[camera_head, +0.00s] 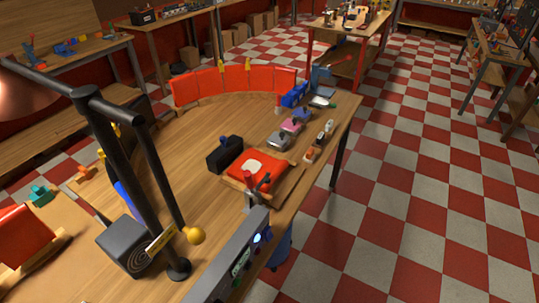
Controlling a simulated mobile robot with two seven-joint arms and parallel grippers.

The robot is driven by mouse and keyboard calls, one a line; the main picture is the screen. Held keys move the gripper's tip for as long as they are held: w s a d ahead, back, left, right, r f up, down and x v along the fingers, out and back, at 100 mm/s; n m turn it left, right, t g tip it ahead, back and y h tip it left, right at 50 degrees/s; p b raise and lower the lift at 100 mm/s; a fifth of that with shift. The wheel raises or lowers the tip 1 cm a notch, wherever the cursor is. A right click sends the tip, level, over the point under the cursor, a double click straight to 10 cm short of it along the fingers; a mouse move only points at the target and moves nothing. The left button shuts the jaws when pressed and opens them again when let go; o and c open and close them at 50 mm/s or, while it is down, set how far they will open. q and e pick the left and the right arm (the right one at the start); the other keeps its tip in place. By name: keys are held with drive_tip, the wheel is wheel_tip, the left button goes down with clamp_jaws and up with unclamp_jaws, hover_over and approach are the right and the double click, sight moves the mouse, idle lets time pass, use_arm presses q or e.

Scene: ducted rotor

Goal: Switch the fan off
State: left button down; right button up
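A dark grey box with a round ringed grille (128,247) sits on the wooden table at the lower left; it may be the fan. I cannot tell whether anything turns in it. A yellow label (161,239) is beside it, and a yellow ball (195,235) sits at the lower end of a black rod. A grey control panel (228,268) at the table's front edge has a lit bluish-white button (257,238) and green controls (240,262). It is unclear which control belongs to the fan. Neither of my grippers shows.
A black lamp stand (120,185) with a copper shade (22,95) crosses the left side. A red item on a wooden board (262,168), a black box (224,152) and small tools stand on the table. Red curved panels (235,82) line its back. The checkered floor (430,200) right is clear.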

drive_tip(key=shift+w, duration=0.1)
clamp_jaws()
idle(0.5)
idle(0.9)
